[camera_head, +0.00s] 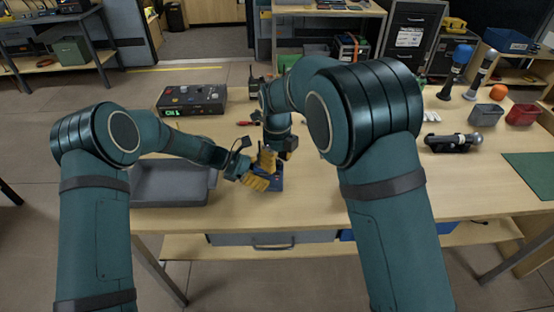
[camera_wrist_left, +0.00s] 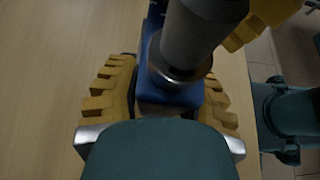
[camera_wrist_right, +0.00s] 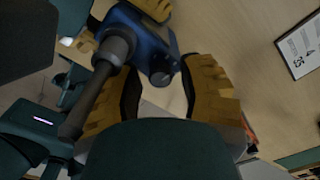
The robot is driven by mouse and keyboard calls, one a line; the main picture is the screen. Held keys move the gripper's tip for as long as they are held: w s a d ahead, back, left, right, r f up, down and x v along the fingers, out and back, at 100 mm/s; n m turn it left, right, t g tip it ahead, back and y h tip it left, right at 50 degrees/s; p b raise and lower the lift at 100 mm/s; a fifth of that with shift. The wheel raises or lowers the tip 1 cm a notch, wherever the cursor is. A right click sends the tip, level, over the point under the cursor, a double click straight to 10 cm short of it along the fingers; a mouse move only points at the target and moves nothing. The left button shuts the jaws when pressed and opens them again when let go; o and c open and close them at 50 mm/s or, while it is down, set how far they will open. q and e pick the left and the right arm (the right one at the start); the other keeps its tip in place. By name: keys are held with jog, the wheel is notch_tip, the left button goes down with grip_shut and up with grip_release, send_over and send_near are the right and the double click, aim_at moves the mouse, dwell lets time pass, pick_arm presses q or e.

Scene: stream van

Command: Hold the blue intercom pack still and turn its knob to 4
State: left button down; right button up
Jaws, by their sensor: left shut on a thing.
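The blue intercom pack (camera_head: 275,183) is near the table's front edge, partly hidden by my grippers. My left gripper (camera_head: 259,181) is shut on it; in the left wrist view, yellow fingers flank the blue body (camera_wrist_left: 170,98). A dark grey cylinder with a silver ring (camera_wrist_left: 190,45) sticks out from the pack towards that camera. My right gripper (camera_head: 268,157) is just above the pack. In the right wrist view its fingers (camera_wrist_right: 160,82) are apart, either side of a small dark round part, apparently the knob (camera_wrist_right: 160,78). I cannot read any number on it.
A grey tray (camera_head: 150,185) is left of the pack. A control box with a green display (camera_head: 193,100) stands behind it. A red-handled tool (camera_head: 246,123) lies behind my grippers. A dark device (camera_head: 453,142), bins (camera_head: 486,114) and a green mat (camera_head: 530,170) are at the right.

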jog(key=shift+r, duration=3.05)
jog(key=shift+f+n, duration=0.2)
jog(key=shift+n, duration=0.9)
jog(key=shift+f, duration=2.85)
jog(key=n, duration=0.5)
jog(key=shift+d+n, duration=0.1)
jog(key=shift+n, duration=0.2)
jog(key=n, duration=0.5)
jog(key=shift+n, duration=0.3)
